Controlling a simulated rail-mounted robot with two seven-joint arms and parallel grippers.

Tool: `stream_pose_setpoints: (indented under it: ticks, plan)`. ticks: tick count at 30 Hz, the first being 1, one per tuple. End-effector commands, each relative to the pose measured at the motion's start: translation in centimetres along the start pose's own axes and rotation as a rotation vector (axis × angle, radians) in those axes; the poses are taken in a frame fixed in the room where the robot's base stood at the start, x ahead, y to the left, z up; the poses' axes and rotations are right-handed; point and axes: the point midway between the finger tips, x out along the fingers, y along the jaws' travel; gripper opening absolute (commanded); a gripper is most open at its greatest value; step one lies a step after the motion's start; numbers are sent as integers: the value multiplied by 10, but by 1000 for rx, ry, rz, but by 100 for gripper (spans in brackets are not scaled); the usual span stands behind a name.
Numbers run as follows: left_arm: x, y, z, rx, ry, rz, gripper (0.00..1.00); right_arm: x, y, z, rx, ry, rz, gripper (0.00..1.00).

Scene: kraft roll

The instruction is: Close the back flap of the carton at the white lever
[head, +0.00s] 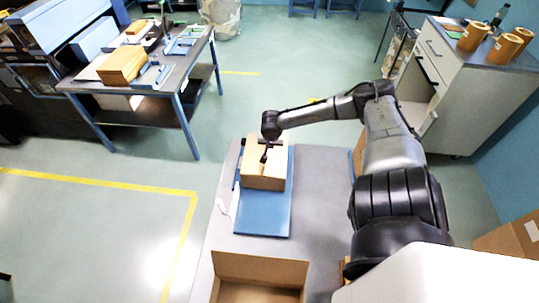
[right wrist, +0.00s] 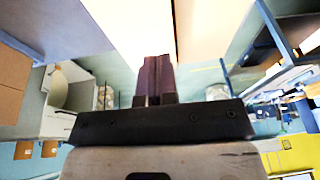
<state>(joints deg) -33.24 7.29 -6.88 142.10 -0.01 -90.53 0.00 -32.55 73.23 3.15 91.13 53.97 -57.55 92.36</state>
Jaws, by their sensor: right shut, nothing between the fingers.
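The tan carton (head: 262,183) stands on the blue board (head: 262,220) on the grey table in the head view. A thin white lever (head: 234,203) shows at the board's left edge. My right gripper (head: 264,157) is over the carton's top, and its arm reaches in from the right. In the right wrist view its fingers (right wrist: 155,78) are shut together with nothing between them, close to a tan cardboard surface (right wrist: 204,35). My wrist and gripper hide part of the carton's top, so I cannot tell how the back flap lies. My left gripper is not in view.
An open cardboard box (head: 260,268) stands at the table's front. The grey table (head: 322,195) is bare to the right of the board. A workbench (head: 150,88) with a box stands back left. A cabinet (head: 465,95) with brown rolls stands at the right.

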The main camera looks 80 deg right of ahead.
Motion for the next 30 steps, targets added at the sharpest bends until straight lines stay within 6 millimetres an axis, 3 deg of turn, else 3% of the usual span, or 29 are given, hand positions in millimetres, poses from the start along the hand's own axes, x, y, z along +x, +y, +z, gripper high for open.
stream_pose_setpoints:
  ticks: [3, 12, 26, 30]
  plan:
    - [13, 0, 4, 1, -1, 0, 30, 21, -1, 4, 1, -1, -3, 0]
    - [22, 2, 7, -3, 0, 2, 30, 44, -3, 10, 1, 0, -2, 0]
    - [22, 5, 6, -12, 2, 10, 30, 47, -3, 11, -1, 0, 0, 0]
    - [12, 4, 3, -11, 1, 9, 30, 44, -3, 8, 5, 2, 3, 0]
